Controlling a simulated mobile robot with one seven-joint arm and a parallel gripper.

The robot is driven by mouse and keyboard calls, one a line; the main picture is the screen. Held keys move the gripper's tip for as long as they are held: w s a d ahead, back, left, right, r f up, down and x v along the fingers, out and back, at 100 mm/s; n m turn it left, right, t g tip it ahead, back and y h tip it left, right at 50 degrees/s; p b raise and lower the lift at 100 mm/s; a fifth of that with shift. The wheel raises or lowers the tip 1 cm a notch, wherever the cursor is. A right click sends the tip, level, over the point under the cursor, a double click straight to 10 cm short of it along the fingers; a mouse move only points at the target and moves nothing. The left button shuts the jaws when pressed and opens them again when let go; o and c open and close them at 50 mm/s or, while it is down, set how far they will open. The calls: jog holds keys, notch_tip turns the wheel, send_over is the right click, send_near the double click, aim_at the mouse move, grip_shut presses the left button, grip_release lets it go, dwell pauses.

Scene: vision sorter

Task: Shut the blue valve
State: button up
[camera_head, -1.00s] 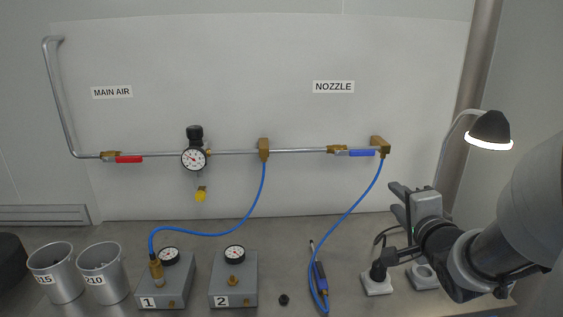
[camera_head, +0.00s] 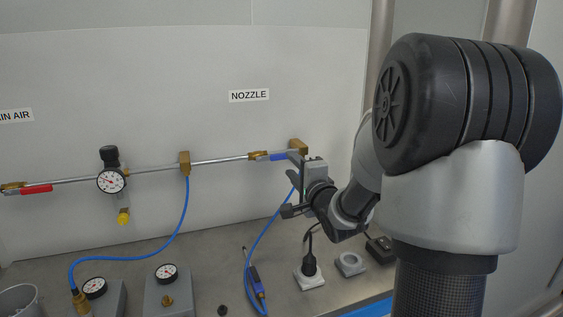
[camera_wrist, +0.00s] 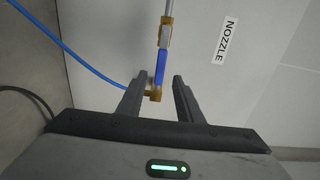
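The blue valve handle (camera_head: 278,156) is on the wall pipe under the NOZZLE label and lies in line with the pipe. In the wrist view the blue handle (camera_wrist: 160,66) points toward my gripper, ahead of and between the fingertips. My gripper (camera_head: 290,184) is open and empty, at the right end of the pipe, with its upper finger near the handle's end. In the wrist view my gripper (camera_wrist: 158,80) has its two fingers apart on either side of the brass end fitting (camera_wrist: 155,96). I cannot tell whether a finger touches the handle.
A red-handled valve (camera_head: 37,189), a gauge (camera_head: 111,181) and a brass tee (camera_head: 185,163) sit along the pipe to the left. A blue hose (camera_head: 262,232) hangs from the end fitting to a tool (camera_head: 257,283) on the bench. A white-based stand (camera_head: 310,279) is below my gripper.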

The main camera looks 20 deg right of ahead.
aim_at(284, 157)
jog(key=shift+w, duration=2.4)
grip_shut()
